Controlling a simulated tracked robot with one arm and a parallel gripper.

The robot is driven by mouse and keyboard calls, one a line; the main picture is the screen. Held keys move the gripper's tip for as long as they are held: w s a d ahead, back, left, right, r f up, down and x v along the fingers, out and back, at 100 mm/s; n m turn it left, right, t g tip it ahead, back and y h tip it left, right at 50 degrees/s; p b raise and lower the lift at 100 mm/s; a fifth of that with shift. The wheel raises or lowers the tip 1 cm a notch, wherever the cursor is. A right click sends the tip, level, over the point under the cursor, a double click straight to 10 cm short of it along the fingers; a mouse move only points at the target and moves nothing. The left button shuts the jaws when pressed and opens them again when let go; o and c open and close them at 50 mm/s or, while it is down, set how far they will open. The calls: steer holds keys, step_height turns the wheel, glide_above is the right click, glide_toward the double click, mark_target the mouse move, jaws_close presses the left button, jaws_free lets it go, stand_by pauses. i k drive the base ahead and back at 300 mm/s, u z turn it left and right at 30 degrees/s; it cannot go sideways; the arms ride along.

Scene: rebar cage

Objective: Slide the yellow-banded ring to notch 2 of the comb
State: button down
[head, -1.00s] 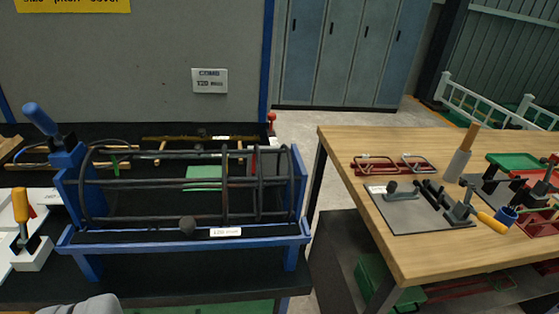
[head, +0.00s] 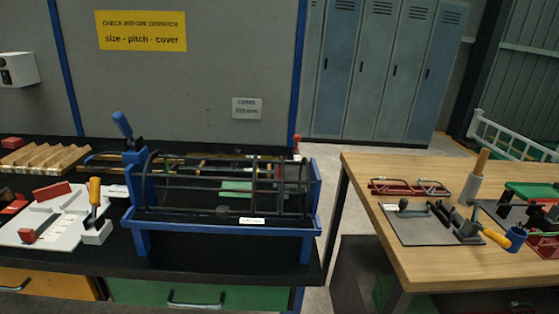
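The rebar cage (head: 206,178) of dark bars lies lengthwise in a blue stand (head: 185,228) on the black bench. Dark upright rings cross the bars: one near the left end and a few towards the right (head: 255,180). I cannot make out a yellow band on any ring. No comb with numbered notches can be told apart at this size. A dark round knob (head: 222,212) and a white label (head: 252,221) sit at the stand's front. My gripper is not in view.
A wooden ridged block (head: 48,156) and a white fixture with a yellow-handled clamp (head: 95,200) lie left of the stand. A blue-handled clamp (head: 122,124) rises at the stand's left end. A wooden table (head: 400,270) with tools stands right, across a floor gap.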

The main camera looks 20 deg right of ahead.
mark_target(255, 167)
steer(key=u, duration=0.1)
steer(key=i, duration=0.95)
steer(key=z, duration=0.05)
